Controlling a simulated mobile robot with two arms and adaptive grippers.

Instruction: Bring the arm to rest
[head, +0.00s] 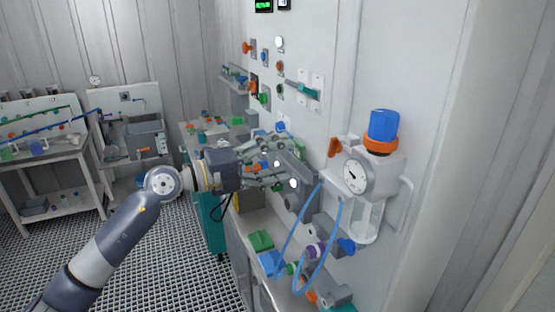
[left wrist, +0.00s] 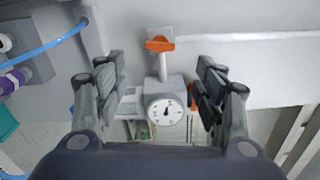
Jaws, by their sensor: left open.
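My left arm comes in from the lower left in the head view. My left gripper (head: 278,160) is open, with its fingers pointing right toward the white wall panel. Nothing shows between the fingers there. In the left wrist view the two fingers of my left gripper (left wrist: 162,88) stand wide apart. A white gauge unit (left wrist: 166,107) with a round dial and a valve with an orange handle (left wrist: 160,44) show beyond and between them, not gripped. My right gripper is in neither view.
A gauge housing (head: 385,172) with a blue-capped vessel (head: 383,125) juts from the wall on the right. Blue hoses (head: 296,236) loop below it. A narrow bench with coloured fittings (head: 262,240) runs under my gripper. The grating floor (head: 180,255) at left is clear.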

